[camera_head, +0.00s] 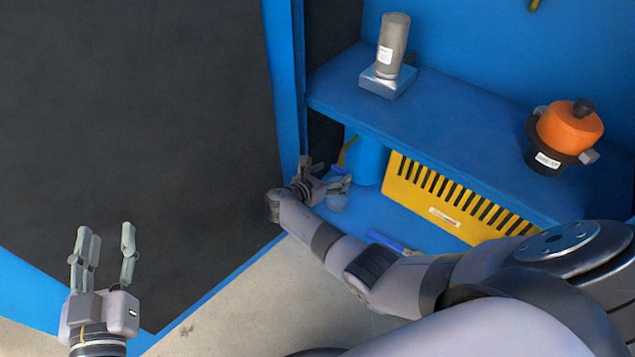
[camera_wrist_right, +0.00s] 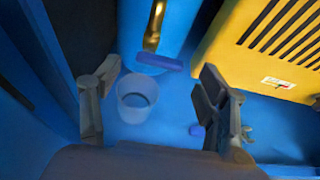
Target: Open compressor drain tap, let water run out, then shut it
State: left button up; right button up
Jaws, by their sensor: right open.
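The receiver tank (camera_head: 367,160) is a blue cylinder under the shelf. The drain tap has a brass pipe (camera_wrist_right: 154,25) with a blue-purple lever (camera_wrist_right: 158,62) at its lower end, lying crosswise to the pipe. A translucent cup (camera_wrist_right: 137,98) stands below the lever; it also shows in the head view (camera_head: 337,198). I see no water stream, and the cup's contents are unclear. My right gripper (camera_head: 322,180) is open, its fingers on either side of the lever and cup in the right wrist view (camera_wrist_right: 155,82), apparently touching neither. My left gripper (camera_head: 106,246) is open and empty at lower left.
A yellow slotted panel (camera_head: 450,200) stands right of the tank. A blue-handled tool (camera_head: 388,241) lies on the lower surface. The shelf (camera_head: 450,125) above carries a grey cylinder (camera_head: 393,45) and an orange-black device (camera_head: 570,128). A dark panel (camera_head: 140,120) fills the left.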

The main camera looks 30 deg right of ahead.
jog(key=v, duration=0.9)
